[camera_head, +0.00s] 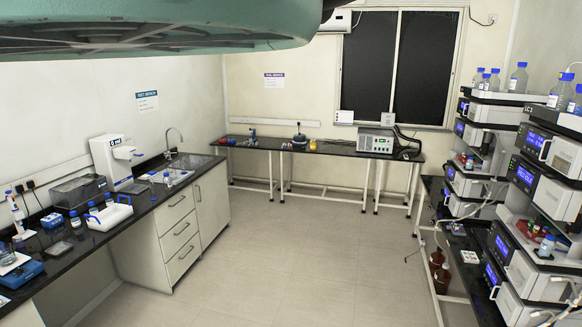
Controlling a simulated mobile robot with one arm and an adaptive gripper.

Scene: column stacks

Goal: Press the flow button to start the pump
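Two column stacks of white and dark modules stand on the right: a near stack (548,205) at the right edge and a farther stack (475,185) behind it. Their dark fronts carry lit blue displays, such as the upper display (525,178) and the lower display (501,246) of the near stack. Small controls sit beside the displays. I cannot tell which one is the flow button, nor which module is the pump. My gripper is not in view. A teal and grey part, which seems to be mine, crosses the top left.
Blue-capped bottles (519,78) stand on top of the stacks. Brown bottles (440,272) stand low beside the right bench. A left bench (115,238) holds lab devices and a sink. A back bench (340,148) holds a grey instrument (376,141). The tiled floor (290,265) between is clear.

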